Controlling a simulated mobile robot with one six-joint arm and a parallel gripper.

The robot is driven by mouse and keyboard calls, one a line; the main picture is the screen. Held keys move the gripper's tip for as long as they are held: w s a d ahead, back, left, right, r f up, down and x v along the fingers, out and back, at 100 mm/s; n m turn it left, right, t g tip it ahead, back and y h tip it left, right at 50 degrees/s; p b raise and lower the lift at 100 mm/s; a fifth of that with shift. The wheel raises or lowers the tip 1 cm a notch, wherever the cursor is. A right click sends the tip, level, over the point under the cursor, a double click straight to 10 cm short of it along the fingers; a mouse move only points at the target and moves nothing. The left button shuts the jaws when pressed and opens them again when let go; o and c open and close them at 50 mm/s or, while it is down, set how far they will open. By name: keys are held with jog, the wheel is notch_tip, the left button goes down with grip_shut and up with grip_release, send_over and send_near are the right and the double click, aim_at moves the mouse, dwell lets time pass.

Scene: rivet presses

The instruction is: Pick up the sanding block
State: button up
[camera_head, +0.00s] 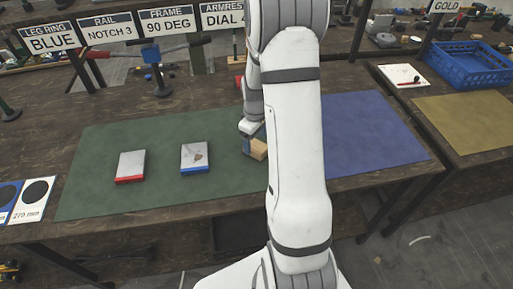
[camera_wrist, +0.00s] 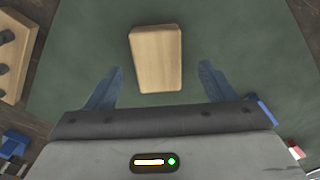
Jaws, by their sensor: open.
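The sanding block, a plain pale wooden block (camera_wrist: 156,58), lies on the green mat in the wrist view. In the head view the block (camera_head: 259,149) shows beside my arm, which partly hides it. My gripper (camera_wrist: 161,68) is open, with its two blue fingers apart. The near part of the block appears between the fingertips, with a gap on each side, and the far part reaches beyond them. The fingers do not touch it. How far above the mat the fingertips are is hard to tell. In the head view my gripper is mostly hidden.
Two pale flat blocks, one red-edged (camera_head: 130,167) and one blue-edged (camera_head: 194,158), lie left on the green mat (camera_head: 95,195). A blue mat (camera_head: 375,135) lies right. Signs and clamps line the back. A wooden board with dark pegs (camera_wrist: 14,50) shows in the wrist view.

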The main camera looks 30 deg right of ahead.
aim_at(256, 145)
notch_tip(256, 145, down, 4)
jog(key=shift+d+f+p, duration=0.1)
jog(key=shift+p, duration=0.2)
jog(key=c, duration=1.1)
jog(key=shift+w, duration=0.1)
notch_tip(256, 145, up, 10)
jog(key=shift+r+b, duration=0.1)
jog(key=shift+b, duration=0.4)
